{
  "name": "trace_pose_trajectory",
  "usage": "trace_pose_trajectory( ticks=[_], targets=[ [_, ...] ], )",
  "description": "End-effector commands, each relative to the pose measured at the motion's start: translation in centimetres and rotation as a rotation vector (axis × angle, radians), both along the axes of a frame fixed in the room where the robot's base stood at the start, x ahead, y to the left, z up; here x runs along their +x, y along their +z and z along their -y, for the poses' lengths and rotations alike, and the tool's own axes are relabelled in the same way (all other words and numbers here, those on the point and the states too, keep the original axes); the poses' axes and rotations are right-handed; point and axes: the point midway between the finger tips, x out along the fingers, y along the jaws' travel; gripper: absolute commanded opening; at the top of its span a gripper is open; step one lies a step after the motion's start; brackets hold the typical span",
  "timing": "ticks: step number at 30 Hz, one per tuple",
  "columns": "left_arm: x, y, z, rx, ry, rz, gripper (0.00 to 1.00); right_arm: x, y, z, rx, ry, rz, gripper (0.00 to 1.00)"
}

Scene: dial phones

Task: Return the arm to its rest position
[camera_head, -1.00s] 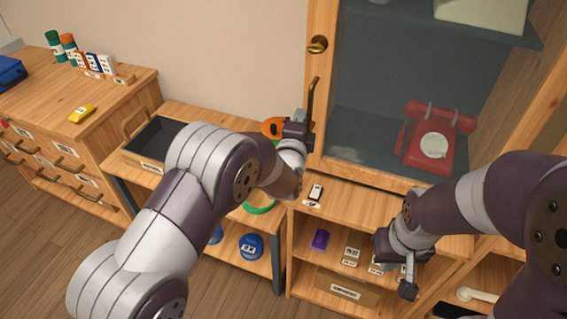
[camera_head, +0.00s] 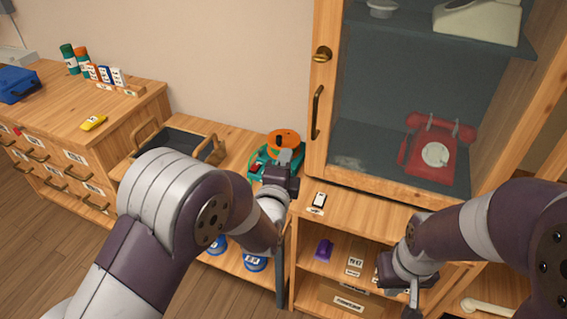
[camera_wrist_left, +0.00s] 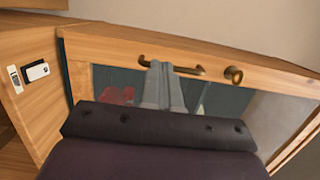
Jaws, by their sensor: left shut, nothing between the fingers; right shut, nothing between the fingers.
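My left gripper (camera_head: 286,160) is shut and empty. In the head view it is in front of the teal and orange dial phone (camera_head: 282,147), left of the glass cabinet door (camera_head: 400,95). In the left wrist view its fingers (camera_wrist_left: 161,85) are together, overlapping the door's brass handle (camera_wrist_left: 150,64) in the picture; the head view shows them apart from that handle (camera_head: 317,112). My right gripper (camera_head: 414,297) is shut and empty, pointing down in front of the lower shelves. A red dial phone (camera_head: 435,150) stands behind the glass.
A brass knob (camera_head: 322,54) is above the handle. A small white-and-black item (camera_head: 319,200) lies on the ledge below the door. An open dark tray (camera_head: 185,139) and a drawer cabinet (camera_head: 75,150) are at left. A purple item (camera_head: 324,249) is on the lower shelf.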

Motion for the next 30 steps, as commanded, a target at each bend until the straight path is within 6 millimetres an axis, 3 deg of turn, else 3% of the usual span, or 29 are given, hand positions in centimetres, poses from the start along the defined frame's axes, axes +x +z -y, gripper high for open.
trace_pose_trajectory(
  ticks=[8, 11, 13, 15, 18, 21, 22, 25, 30],
  targets=[
    [-0.7, -0.4, -0.2, -0.068, -0.001, -0.031, 0.0, 0.0, -0.1, 0.0, 0.0, 0.0, 0.0, 0.0],
    [-2.2, -5.5, 0.4, -0.301, -0.001, -0.311, 0.0, 0.0, -0.1, 0.0, 0.0, 0.0, 0.0, 0.0],
    [-5.4, -9.4, 0.3, -0.532, 0.084, -0.641, 0.0, 0.0, 0.2, 0.0, 0.0, 0.0, 0.0, 0.0],
    [-9.8, -11.1, -1.8, -0.749, 0.301, -0.943, 0.0, 0.0, 1.2, 0.0, 0.0, 0.0, 0.0, 0.0],
    [-17.2, -10.4, -6.4, -0.972, 0.739, -1.22, 0.0, 0.0, 2.6, 0.0, 0.0, 0.0, 0.0, 0.0],
    [-22.9, -7.9, -10.3, -1.074, 1.086, -1.305, 0.0, 0.0, 3.9, 0.0, 0.0, 0.0, 0.0, 0.0],
    [-23.9, -7.0, -11.3, -1.09, 1.149, -1.308, 0.0, 0.0, 4.3, 0.0, 0.0, 0.0, 0.0, 0.0],
    [-24.4, -4.3, -13.5, -1.151, 1.199, -1.259, 0.0, 0.0, 5.2, 0.0, 0.0, 0.0, 0.0, 0.0],
    [-23.9, -4.1, -14.4, -1.189, 1.213, -1.23, 0.0, 0.0, 5.2, 0.0, 0.0, 0.0, 0.0, 0.0]
  ],
)
